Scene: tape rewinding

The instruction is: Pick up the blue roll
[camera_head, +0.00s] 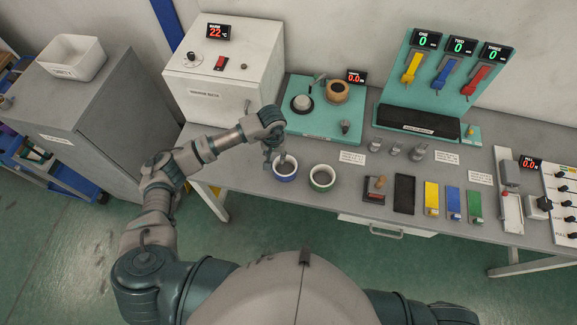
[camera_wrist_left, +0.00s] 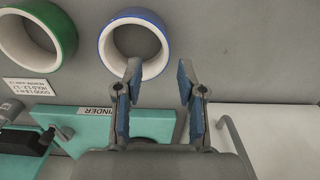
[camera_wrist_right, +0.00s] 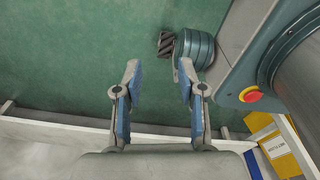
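The blue roll (camera_head: 284,174) is a white ring with a blue outer band, lying flat on the grey table near its front edge. It also shows in the left wrist view (camera_wrist_left: 108,42), beyond the fingers. Whether that tip touches the roll I cannot tell. Nothing is between the fingers. My right gripper (camera_wrist_right: 157,75) is open and empty, over the green floor.
A green roll (camera_head: 321,178) lies just right of the blue roll. A teal winder base (camera_head: 322,122) stands behind them. A white box-like machine (camera_head: 222,80) is at the back left. Stamps and coloured pads (camera_head: 431,197) lie to the right. Bare table lies around the rolls.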

